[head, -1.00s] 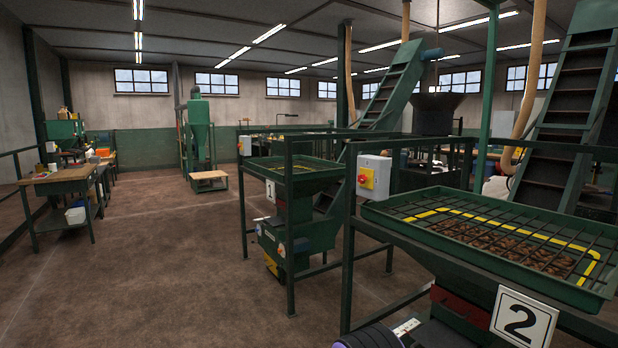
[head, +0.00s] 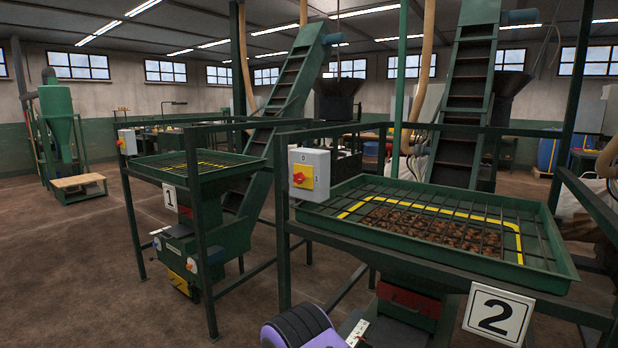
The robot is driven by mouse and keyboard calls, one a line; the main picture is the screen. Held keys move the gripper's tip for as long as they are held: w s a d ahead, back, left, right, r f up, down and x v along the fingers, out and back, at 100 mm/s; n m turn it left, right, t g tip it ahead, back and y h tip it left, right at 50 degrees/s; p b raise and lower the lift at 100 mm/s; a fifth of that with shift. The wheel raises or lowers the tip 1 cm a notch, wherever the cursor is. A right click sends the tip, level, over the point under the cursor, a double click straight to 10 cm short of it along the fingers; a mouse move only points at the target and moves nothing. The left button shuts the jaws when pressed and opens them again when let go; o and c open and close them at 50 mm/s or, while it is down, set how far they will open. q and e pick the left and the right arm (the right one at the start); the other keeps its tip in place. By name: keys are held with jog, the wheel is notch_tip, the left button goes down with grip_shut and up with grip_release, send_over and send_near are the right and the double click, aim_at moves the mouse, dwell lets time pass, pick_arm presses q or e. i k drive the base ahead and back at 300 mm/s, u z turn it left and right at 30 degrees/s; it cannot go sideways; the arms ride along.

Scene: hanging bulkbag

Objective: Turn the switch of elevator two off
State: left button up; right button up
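The switch of elevator two is a red knob (head: 299,178) on a yellow plate. It sits on a light grey box (head: 322,160) fixed to the green frame at the left of the hopper marked 2. A small mark like a 0 shows above the knob and one like a 1 to its right. The knob seems to lie sideways, but it is too small to be sure of its setting. The number sign 2 (head: 498,315) hangs on the hopper front.
The elevator two hopper (head: 540,262) holds brown material under a grid. The elevator one hopper (head: 160,180), with its own switch box (head: 127,142), stands farther left. Green rails and posts (head: 283,240) flank both. Open brown floor (head: 75,265) lies at the left.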

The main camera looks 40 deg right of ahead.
aim_at(299, 178)
jog(key=z, duration=0.65)
jog(key=i, duration=0.75)
jog(key=z, duration=0.85)
